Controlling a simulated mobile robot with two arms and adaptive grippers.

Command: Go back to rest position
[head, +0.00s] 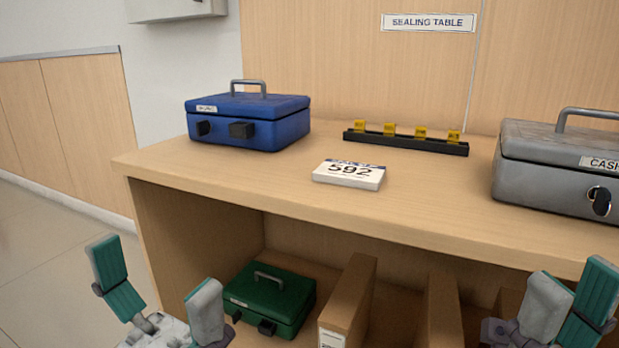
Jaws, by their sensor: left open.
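My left gripper (157,265) is at the lower left of the head view, in front of the table's left end. Its two teal-and-grey fingers are spread wide with nothing between them. My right gripper (572,280) is at the lower right corner, in front of the table's front edge. Its fingers overlap at an angle, so I cannot tell whether it is open or shut. I see no object held in it. Both grippers are below the tabletop and apart from the things on it.
The wooden table (240,180) holds a blue box (280,132), a white block marked 592 (350,183), a black rail with yellow tags (400,142) and a grey cash box (540,170). The shelf below holds a green box (290,295) and brown binders (350,300). Floor at left is clear.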

